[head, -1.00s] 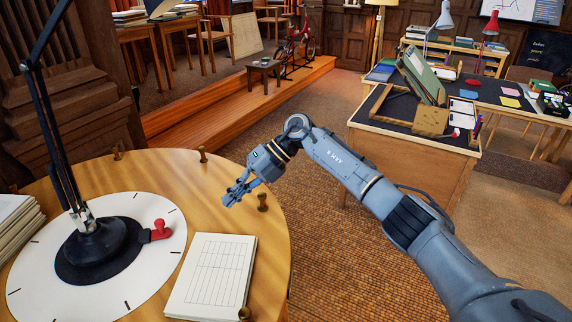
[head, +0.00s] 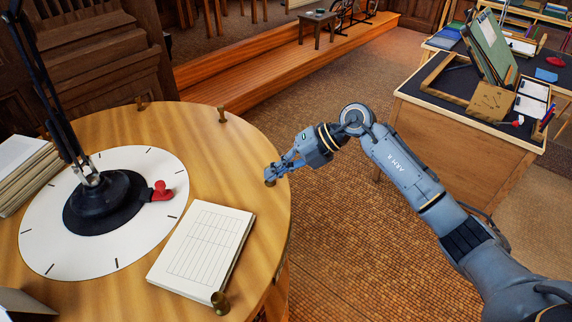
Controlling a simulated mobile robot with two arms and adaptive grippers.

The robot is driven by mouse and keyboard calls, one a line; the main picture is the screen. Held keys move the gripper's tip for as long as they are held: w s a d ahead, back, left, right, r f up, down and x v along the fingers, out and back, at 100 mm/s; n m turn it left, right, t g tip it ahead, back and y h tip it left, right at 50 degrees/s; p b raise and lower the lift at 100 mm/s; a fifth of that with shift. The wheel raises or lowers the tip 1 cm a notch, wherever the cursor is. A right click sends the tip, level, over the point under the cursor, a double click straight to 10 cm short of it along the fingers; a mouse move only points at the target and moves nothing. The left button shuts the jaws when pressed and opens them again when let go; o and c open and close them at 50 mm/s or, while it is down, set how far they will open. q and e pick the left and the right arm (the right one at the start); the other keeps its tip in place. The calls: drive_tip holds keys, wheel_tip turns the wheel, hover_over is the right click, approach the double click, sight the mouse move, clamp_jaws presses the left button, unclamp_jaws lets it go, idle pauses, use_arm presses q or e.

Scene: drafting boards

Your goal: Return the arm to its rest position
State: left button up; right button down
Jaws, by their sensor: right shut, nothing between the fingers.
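My right arm comes in from the lower right of the head view. Its gripper (head: 278,172) is shut and empty, at the right edge of the round wooden table (head: 212,155). In the picture its fingertips overlap a small brass peg (head: 270,182) on the table rim; I cannot tell whether they touch. My left gripper is not in view.
On the table are a black lamp (head: 104,203) on a white dial (head: 45,240), a red-knobbed piece (head: 160,191), a ruled pad (head: 205,250) and stacked paper (head: 22,172). Brass pegs (head: 221,114) stand along the rim. A drafting desk (head: 440,140) stands at right; open floor (head: 340,250) lies between.

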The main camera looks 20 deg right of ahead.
sight(273, 194)
drive_tip(key=f, duration=0.1)
drive_tip(key=f+b, duration=0.1)
drive_tip(key=f, duration=0.1)
drive_tip(key=f+b, duration=0.1)
drive_tip(key=shift+w+a+f, duration=0.15)
drive_tip(key=shift+w+a, duration=0.1)
drive_tip(key=shift+a, duration=0.1)
drive_tip(key=shift+s+f, duration=0.1)
drive_tip(key=shift+f, duration=0.25)
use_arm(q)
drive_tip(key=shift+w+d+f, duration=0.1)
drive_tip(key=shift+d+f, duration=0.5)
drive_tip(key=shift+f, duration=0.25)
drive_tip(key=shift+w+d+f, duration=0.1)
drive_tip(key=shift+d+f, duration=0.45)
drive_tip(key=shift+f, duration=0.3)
